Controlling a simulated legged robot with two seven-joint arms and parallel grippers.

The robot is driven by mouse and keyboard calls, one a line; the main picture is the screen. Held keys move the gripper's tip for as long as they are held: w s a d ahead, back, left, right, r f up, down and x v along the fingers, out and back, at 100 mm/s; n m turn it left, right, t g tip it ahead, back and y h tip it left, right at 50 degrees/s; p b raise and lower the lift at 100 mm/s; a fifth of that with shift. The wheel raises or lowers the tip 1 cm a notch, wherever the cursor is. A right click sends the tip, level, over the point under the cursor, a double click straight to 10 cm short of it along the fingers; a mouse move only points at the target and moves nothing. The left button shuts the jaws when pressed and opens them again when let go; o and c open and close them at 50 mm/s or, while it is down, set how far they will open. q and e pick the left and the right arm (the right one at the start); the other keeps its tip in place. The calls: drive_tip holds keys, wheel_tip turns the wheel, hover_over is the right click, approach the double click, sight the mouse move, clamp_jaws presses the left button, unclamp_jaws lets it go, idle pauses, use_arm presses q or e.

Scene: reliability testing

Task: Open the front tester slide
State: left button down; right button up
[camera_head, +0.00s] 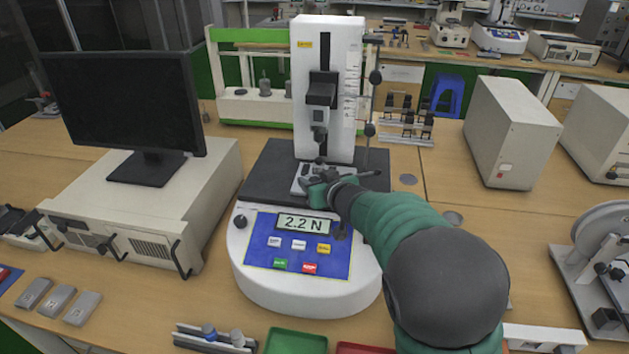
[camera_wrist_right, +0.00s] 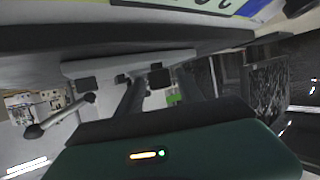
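The front tester (camera_head: 300,262) stands on the table in the head view, with a blue panel reading 2.2 N. Its white column (camera_head: 332,125) carries a black carriage (camera_head: 321,90). A small light grey slide fixture (camera_head: 299,184) sits on the black plate below the column. My right gripper (camera_head: 312,186) is at this fixture and partly covers it. In the right wrist view its two dark fingers (camera_wrist_right: 163,95) are apart, with a pale fixture part with black knobs (camera_wrist_right: 115,68) just beyond. Contact cannot be told. My left gripper is not in view.
A monitor (camera_head: 125,95) on a beige unit (camera_head: 195,195) stands left. A rack of black grips (camera_head: 405,125) is behind right, with beige boxes (camera_head: 510,130) farther right. A green tray (camera_head: 295,341) lies in front. Some table right of my arm is clear.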

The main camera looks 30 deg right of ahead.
drive_tip(key=shift+d, duration=0.15)
drive_tip(key=c, duration=0.4)
drive_tip(key=shift+a, duration=0.3)
clamp_jaws()
drive_tip(key=shift+d, duration=0.1)
